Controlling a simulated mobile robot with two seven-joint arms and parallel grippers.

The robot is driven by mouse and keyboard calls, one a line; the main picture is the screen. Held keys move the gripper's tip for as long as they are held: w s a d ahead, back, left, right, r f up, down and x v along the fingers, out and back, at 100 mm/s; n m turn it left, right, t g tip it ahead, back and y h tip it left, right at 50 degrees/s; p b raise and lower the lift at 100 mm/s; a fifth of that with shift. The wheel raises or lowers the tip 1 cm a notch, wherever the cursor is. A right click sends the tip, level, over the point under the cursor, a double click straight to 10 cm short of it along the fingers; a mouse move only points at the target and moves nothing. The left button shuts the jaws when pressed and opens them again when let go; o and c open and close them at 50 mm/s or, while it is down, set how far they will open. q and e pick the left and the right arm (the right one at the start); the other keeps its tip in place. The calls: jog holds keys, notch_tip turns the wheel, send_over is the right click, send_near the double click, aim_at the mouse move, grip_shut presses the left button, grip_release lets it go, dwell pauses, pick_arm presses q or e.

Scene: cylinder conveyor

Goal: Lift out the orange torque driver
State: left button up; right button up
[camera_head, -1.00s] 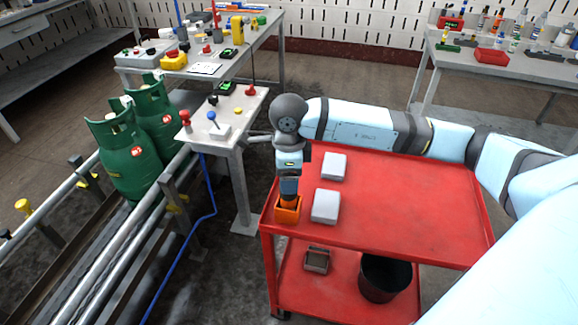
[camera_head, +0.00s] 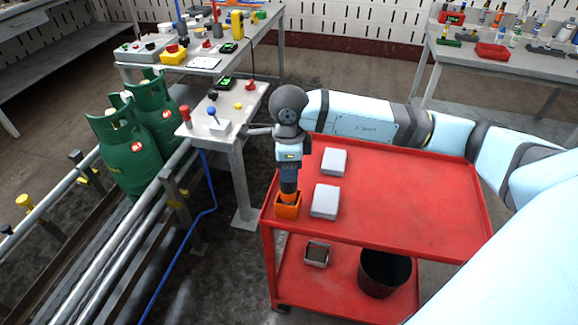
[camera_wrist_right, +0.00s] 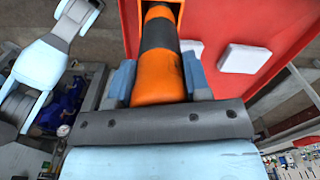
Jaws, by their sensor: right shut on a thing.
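The orange torque driver (camera_wrist_right: 158,80), with a dark band around it, stands upright between the fingers of my right gripper (camera_wrist_right: 158,78) in the wrist view. The gripper is shut on it. The driver's far end reaches toward an orange holder (camera_wrist_right: 129,22). In the head view the right gripper (camera_head: 289,182) points down, just above the orange holder (camera_head: 287,211) at the red cart's left corner. I cannot tell how much of the driver is still inside the holder. My left gripper is not in view.
Two white boxes (camera_head: 325,201) (camera_head: 334,162) lie on the red cart (camera_head: 410,205) close to the holder. The cart's right half is clear. A small grey table (camera_head: 222,132) with knobs stands left of my wrist. Green gas cylinders (camera_head: 128,155) stand on the conveyor.

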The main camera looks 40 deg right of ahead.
jog(key=shift+r+p, duration=1)
jog(key=shift+r, duration=1.1)
jog(key=shift+r+p, duration=0.6)
jog(key=shift+r, duration=0.7)
jog(key=shift+w, duration=0.1)
